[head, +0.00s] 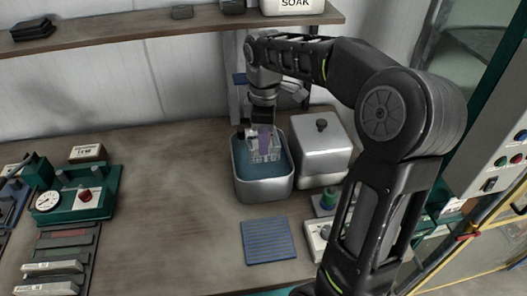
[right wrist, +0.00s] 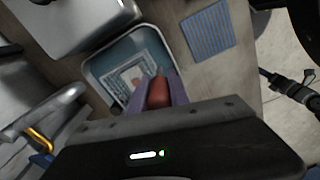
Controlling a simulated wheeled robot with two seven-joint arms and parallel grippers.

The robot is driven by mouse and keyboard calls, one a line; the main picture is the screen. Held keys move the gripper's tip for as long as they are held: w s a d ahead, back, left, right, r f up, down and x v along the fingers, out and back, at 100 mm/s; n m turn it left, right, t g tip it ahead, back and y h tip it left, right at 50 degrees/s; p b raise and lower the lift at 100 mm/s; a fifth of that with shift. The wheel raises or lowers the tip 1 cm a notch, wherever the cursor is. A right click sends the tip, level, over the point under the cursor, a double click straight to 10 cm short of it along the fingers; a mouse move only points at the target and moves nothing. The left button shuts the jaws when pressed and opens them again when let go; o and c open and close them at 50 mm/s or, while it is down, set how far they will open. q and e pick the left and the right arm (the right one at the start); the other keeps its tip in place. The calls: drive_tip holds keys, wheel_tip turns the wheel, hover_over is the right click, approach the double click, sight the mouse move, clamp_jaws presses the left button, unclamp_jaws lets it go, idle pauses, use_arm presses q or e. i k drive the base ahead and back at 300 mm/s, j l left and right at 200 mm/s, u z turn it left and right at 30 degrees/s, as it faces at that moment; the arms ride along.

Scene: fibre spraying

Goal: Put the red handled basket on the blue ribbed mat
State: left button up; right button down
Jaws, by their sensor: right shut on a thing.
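My right gripper (head: 265,135) is above the metal tub (head: 263,190) of blue liquid in the head view, pointing down. It is shut on the handle of a basket (head: 265,152), which hangs inside the tub's opening. In the right wrist view the purple fingers close on the red handle (right wrist: 158,92), with the pale wire basket (right wrist: 130,82) below it over the liquid. I cannot tell how deep the basket sits. The blue ribbed mat (head: 269,241) lies bare on the table in front of the tub; it also shows in the right wrist view (right wrist: 208,30). My left gripper is not seen.
A lidded metal container (head: 322,150) stands right of the tub. A small device with a green knob (head: 328,202) is right of the mat. A green gauge device (head: 75,195) and a rack (head: 62,255) stand at the left. The table's middle left is clear.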

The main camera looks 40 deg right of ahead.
sight(269, 238)
drive_tip(key=k, duration=1.5)
